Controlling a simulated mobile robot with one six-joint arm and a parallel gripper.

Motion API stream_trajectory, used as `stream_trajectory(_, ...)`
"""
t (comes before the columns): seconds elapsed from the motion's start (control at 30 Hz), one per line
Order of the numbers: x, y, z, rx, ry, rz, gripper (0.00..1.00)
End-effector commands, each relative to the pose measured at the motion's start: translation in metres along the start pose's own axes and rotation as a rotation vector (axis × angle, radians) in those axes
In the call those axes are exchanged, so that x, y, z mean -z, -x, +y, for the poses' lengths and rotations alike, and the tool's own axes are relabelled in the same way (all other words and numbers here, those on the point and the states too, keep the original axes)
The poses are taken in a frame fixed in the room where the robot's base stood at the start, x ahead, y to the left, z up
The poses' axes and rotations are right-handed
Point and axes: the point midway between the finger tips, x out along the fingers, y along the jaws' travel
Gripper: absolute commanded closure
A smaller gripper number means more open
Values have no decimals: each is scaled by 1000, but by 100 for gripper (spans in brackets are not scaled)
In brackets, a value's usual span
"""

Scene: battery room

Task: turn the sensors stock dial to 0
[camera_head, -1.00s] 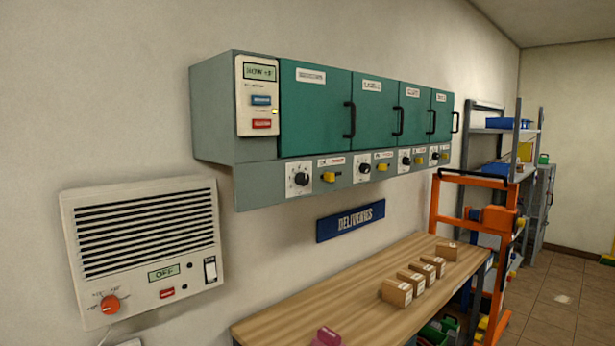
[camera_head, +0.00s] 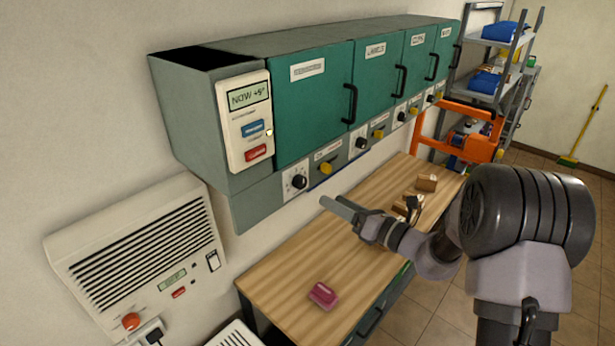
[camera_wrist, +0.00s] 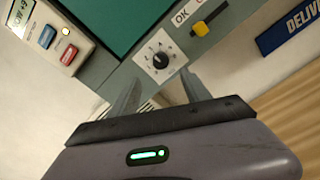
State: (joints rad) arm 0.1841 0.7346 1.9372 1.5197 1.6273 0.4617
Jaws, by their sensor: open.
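A row of teal-doored cabinets (camera_head: 309,104) hangs on the wall with black dials on white plates below the doors. The nearest dial (camera_head: 298,181) sits under the first door, whose label is too small to read, so I cannot confirm it is the sensors one. It also shows in the wrist view (camera_wrist: 160,59), with markings around it too small to read. A yellow knob (camera_head: 326,168) is to its right. My gripper (camera_head: 328,203) is open and empty, just in front of and below that dial. In the wrist view my fingers (camera_wrist: 161,92) point towards its plate, apart from it.
A control panel (camera_head: 249,120) with blue and red buttons is left of the first door. The wooden bench (camera_head: 290,270) below carries a pink object (camera_head: 323,295) and small cardboard boxes (camera_head: 427,184). A wall heater-like unit (camera_head: 140,255) is at left.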

Motion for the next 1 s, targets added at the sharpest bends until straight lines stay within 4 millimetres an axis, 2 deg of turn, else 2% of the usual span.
stream_trajectory(0.1, -2, -37, 3, -4, 0, 2, 45)
stream_trajectory(0.3, -1, -82, 2, -2, 1, 3, 45)
stream_trajectory(0.5, 0, -100, 1, -1, 2, 2, 45)
stream_trajectory(0.73, 0, -101, 1, -1, 2, 2, 45)
stream_trajectory(0.77, 0, -101, 1, -1, 2, 2, 46)
stream_trajectory(1.0, 0, -101, 1, -1, 2, 2, 94)
